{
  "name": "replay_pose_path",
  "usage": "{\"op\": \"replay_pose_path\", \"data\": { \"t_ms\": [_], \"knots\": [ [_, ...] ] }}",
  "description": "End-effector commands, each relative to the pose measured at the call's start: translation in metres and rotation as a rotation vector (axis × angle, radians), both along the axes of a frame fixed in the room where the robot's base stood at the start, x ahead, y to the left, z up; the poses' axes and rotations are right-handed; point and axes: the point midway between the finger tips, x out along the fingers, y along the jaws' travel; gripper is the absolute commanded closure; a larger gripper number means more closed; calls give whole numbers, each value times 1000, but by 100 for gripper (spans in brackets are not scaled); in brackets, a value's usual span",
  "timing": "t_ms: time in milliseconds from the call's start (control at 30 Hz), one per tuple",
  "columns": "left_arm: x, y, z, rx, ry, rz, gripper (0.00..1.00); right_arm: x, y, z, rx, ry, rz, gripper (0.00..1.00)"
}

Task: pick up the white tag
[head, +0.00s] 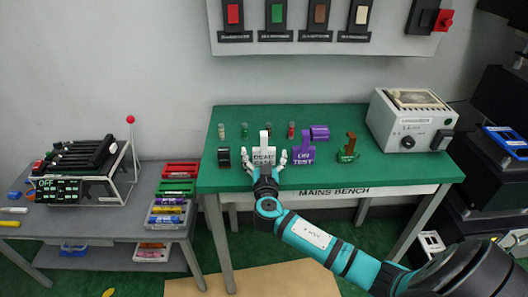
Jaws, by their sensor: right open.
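The white tag (264,155), with dark lettering that seems to read "DEAD SAFE", stands on the green-topped bench (340,117) labelled "MAINS BENCH". My right gripper (265,158) is open in front of the tag, with one pale finger on each side of it. I cannot tell whether the fingers touch it. The tag's lower edge is hidden by the gripper. My left gripper is not in view.
A purple "ON TEST" tag (303,153) stands close to the right, with a green and brown piece (348,150) beyond it. A black piece (224,157) is on the left. Small cylinders stand behind. A grey instrument (409,120) occupies the bench's right end.

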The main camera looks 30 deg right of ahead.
Motion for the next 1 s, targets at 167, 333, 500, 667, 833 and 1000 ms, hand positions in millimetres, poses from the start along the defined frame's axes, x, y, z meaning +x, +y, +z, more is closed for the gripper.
{"op": "replay_pose_path", "data": {
  "t_ms": [167, 333, 500, 667, 833, 1000],
  "knots": [
    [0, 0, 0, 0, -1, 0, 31, 2, -1, -1, 1, 0, 0, 6],
    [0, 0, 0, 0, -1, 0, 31, 2, -1, -1, 1, 0, 0, 16],
    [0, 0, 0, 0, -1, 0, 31, 2, -1, -1, 1, 0, 0, 38],
    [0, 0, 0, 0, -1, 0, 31, 2, -1, -1, 1, 1, 1, 59],
    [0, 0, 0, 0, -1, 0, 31, 2, -1, -1, 1, -1, 1, 66],
    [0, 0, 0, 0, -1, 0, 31, 2, -1, 0, 1, -1, 1, 66]
  ]
}}
